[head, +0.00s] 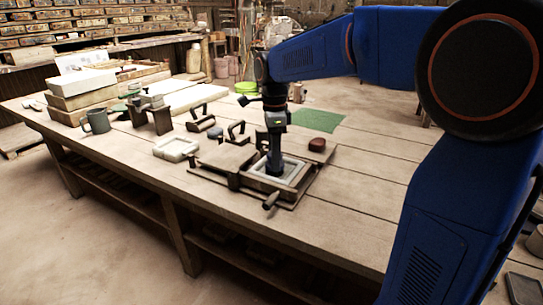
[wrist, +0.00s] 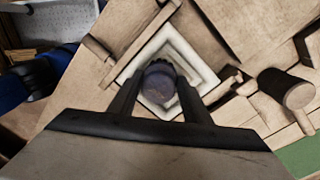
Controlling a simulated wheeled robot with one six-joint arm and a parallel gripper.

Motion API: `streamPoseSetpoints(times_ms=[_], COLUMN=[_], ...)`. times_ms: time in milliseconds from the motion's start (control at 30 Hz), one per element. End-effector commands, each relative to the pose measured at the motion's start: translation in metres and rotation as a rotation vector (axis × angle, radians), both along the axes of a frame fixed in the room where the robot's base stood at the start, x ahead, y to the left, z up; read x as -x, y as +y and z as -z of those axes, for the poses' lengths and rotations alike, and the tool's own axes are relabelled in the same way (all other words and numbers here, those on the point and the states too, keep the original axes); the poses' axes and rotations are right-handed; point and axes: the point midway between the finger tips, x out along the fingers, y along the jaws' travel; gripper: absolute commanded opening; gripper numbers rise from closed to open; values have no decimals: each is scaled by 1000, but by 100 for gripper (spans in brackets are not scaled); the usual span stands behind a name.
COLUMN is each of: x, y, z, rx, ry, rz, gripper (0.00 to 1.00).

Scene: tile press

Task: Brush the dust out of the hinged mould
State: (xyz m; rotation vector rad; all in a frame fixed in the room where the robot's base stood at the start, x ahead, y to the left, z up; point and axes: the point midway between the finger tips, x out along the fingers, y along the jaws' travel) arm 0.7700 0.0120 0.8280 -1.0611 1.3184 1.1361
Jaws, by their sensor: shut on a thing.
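The hinged mould stands open on the table, with its pale square frame (head: 293,180) showing. The frame also fills the middle of the wrist view (wrist: 203,70). The mould's brown lid (head: 228,156) lies folded back to the left. My gripper (head: 274,148) points straight down over the frame and is shut on the brush. The brush's round dark end (wrist: 160,84) sits between the fingers in the wrist view. The brush is upright inside the frame's outline. Its bristles are mostly hidden, and I cannot tell whether they touch the mould floor.
A dark reddish-brown round block (head: 317,145) stands just behind the mould. A handle (head: 270,200) juts toward the front edge. A white square tray (head: 176,149), a grey mug (head: 96,122) and stacked blocks stand left. A green mat (head: 317,121) lies at the back; the right tabletop is clear.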

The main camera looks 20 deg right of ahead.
Motion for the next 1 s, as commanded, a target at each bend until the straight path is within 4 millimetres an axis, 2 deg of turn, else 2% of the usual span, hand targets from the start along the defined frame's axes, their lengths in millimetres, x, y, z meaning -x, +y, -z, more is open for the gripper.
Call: streamPoseSetpoints(times_ms=[533, 1000], x=[11, 0], y=[-12, -23], z=[2, 0], rx=[0, 0], ry=[1, 0], rz=[1, 1], gripper=[26, 26])
